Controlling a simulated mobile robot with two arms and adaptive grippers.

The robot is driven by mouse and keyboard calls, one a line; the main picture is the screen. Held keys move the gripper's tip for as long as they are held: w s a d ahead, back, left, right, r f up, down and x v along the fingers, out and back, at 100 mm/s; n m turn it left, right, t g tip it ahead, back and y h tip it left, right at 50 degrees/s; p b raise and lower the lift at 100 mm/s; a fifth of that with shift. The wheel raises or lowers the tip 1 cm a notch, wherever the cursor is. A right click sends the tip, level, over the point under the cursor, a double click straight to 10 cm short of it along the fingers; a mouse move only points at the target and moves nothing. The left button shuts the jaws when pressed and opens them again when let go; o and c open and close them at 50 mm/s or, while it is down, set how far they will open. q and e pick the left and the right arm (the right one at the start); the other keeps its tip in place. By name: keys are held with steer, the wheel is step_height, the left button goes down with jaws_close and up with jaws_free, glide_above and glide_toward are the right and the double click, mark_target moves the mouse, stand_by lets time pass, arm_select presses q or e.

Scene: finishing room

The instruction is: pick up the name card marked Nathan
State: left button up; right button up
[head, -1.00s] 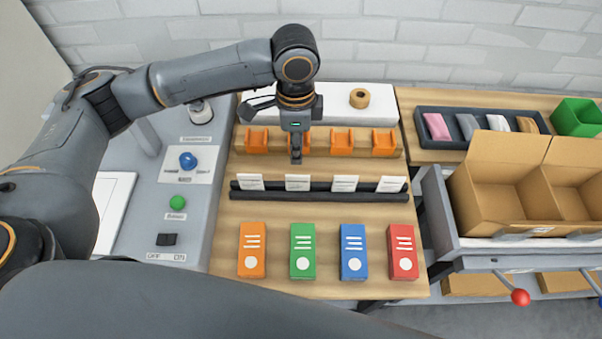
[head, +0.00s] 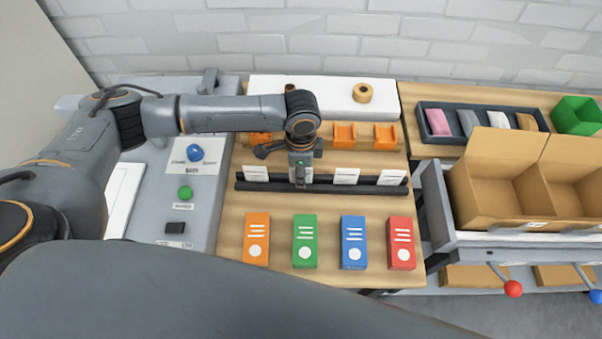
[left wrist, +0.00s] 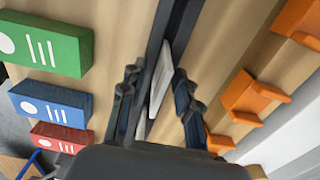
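Several white name cards stand in a dark rack (head: 325,188) on the wooden table. The leftmost card (head: 255,173), the third card (head: 346,176) and the rightmost card (head: 390,178) are clear of the gripper; their writing is too small to read. My left gripper (head: 300,184) points down over the second card from the left, mostly hiding it. In the left wrist view my left gripper (left wrist: 157,78) is open, one finger on each side of a card (left wrist: 161,80) seen nearly edge-on, with gaps visible. My right gripper is not in view.
Orange, green, blue and red boxes (head: 403,243) lie in front of the rack. Orange holders (head: 344,135) stand behind it, with a tape roll (head: 362,92) on a white surface farther back. A control panel (head: 175,228) is at left, cardboard boxes (head: 495,190) at right.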

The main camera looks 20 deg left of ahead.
arm_select(q)
steer(key=shift+c, duration=0.4)
jaws_close()
steer(key=shift+r, duration=0.1)
